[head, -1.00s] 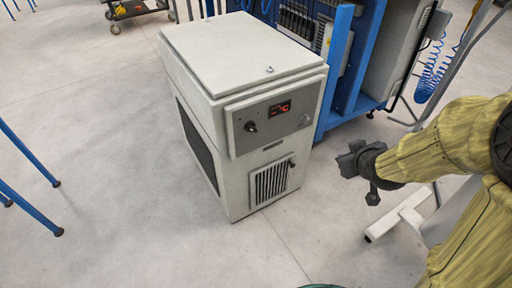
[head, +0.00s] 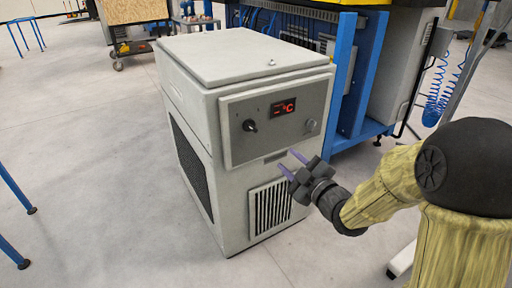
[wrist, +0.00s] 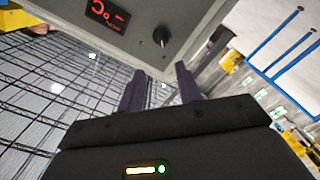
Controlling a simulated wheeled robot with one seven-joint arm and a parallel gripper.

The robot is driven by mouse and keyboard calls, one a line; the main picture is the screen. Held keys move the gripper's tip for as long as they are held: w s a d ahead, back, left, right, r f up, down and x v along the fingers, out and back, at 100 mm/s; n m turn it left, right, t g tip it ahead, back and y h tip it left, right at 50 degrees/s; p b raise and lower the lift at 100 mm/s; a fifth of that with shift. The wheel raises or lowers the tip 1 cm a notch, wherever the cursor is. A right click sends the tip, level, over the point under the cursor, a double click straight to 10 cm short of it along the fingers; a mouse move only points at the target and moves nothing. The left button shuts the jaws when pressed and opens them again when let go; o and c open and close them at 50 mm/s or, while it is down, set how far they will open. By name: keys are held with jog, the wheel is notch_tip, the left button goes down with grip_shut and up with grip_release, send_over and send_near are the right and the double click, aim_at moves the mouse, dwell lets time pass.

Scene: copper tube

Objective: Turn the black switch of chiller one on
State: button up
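The chiller (head: 236,183) is a pale grey box standing on the floor at the middle of the head view. Its front panel carries a small black switch (head: 250,125) on the left and a lit red display (head: 283,107) beside it. The black switch also shows in the wrist view (wrist: 161,37), beyond my fingers and apart from them. My gripper (head: 289,165) is in front of the chiller's front face, below and to the right of the switch. Its two purple-grey fingers are spread with a gap between them, and nothing is held.
A vent grille (head: 271,206) is below the panel. A blue frame (head: 342,85) stands close behind to the right. Blue legs (head: 12,215) are at the far left. The floor left of the chiller is clear.

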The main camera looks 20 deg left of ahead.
aim_at(253, 130)
jog(key=shift+a, duration=0.1)
dwell(0.3)
jog(key=b+x, duration=0.1)
jog(key=x, duration=0.7)
jog(key=b+x, duration=0.2)
jog(key=x, duration=0.7)
jog(key=shift+a+r, duration=0.15)
jog(key=shift+a, duration=0.1)
jog(key=shift+c, duration=0.2)
grip_shut()
